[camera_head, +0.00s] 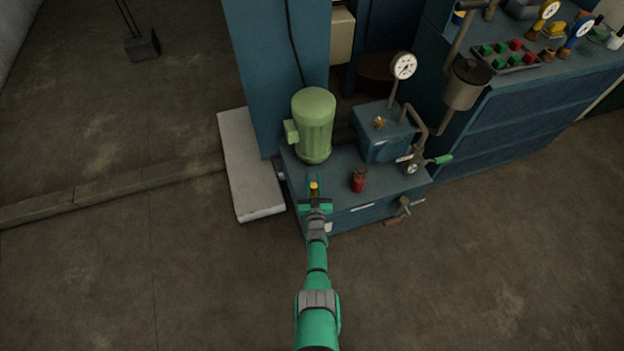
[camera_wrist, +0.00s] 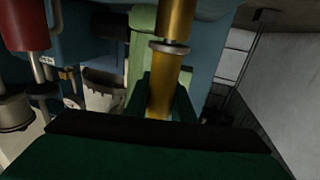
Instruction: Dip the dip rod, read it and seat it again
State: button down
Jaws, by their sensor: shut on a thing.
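My green gripper (camera_head: 315,203) is over the front left of the blue cabinet top, in front of the green motor. It is shut on a yellow brass-coloured piece (camera_head: 314,188), which I take to be the dip rod's handle. In the wrist view the brass piece (camera_wrist: 175,30) stands between the dark green jaws, with a pale collar (camera_wrist: 170,47) around it. The rod's lower part is hidden, so I cannot tell whether it is seated. No reading mark is visible.
A green motor (camera_head: 314,125) stands just behind the gripper. A red-capped fitting (camera_head: 358,179) is to its right, with a blue box (camera_head: 386,133), a gauge (camera_head: 403,66) and pipes beyond. A pale plinth (camera_head: 248,165) lies left. The floor in front is clear.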

jog(key=shift+f, duration=0.15)
jog(key=c, duration=1.4)
grip_release()
jog(key=shift+c, duration=0.2)
jog(key=shift+s, duration=0.15)
jog(key=s, duration=1)
jog(key=shift+d, duration=0.1)
jog(key=shift+s+d, duration=0.3)
jog(key=shift+a, duration=0.15)
